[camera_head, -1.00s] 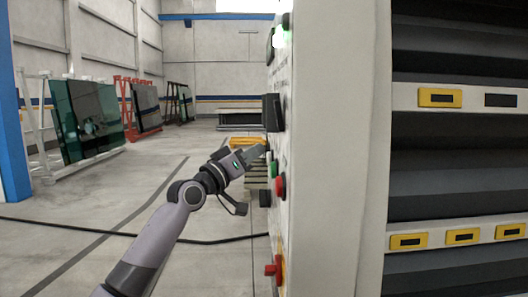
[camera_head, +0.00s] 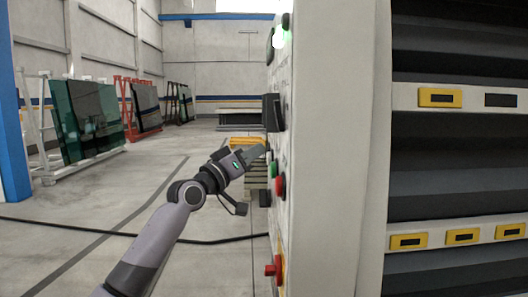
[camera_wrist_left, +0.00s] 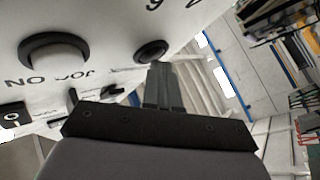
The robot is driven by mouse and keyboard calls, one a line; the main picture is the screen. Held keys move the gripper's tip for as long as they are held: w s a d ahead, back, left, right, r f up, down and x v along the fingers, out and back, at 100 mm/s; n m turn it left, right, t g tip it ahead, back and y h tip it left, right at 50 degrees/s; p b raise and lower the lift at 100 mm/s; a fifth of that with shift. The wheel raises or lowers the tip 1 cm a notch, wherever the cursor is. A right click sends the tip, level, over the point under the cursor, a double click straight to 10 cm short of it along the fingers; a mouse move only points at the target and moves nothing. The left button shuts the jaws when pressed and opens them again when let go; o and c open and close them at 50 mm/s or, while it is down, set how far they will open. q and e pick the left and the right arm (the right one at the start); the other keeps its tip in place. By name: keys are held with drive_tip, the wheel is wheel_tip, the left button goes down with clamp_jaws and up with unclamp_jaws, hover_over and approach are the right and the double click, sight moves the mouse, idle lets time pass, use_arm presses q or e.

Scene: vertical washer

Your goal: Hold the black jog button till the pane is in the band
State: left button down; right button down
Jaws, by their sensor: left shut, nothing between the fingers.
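The control panel face (camera_head: 278,225) stands edge-on in the head view. My left gripper (camera_head: 258,151) is shut and empty, its tip close to this face, just above the green button (camera_head: 273,169) and red button (camera_head: 280,187). In the left wrist view the shut fingers (camera_wrist_left: 158,72) end just below a round black button (camera_wrist_left: 152,50). I cannot tell whether they touch it. A larger black-ringed control (camera_wrist_left: 54,54) is to its left, near upside-down lettering that seems to read JOG. I cannot tell which control is the jog button. The washer's pane and band are not visible.
A red knob (camera_head: 273,268) is low on the panel, and a dark box (camera_head: 272,112) sticks out above my gripper. Glass racks (camera_head: 88,118) stand far left. A black cable (camera_head: 110,233) crosses the otherwise open floor.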

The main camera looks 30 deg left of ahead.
use_arm(q)
drive_tip(key=shift+f, duration=0.1)
idle(0.5)
drive_tip(key=shift+s+a+b, duration=0.5)
drive_tip(key=shift+a+b, duration=0.05)
drive_tip(key=shift+a, duration=0.2)
drive_tip(key=s+a+b, duration=0.1)
drive_tip(key=a+b, duration=0.1)
drive_tip(key=a, duration=0.1)
drive_tip(key=s+a+b, duration=0.1)
drive_tip(key=shift+s+a, duration=0.15)
drive_tip(key=shift+s, duration=0.15)
idle(0.4)
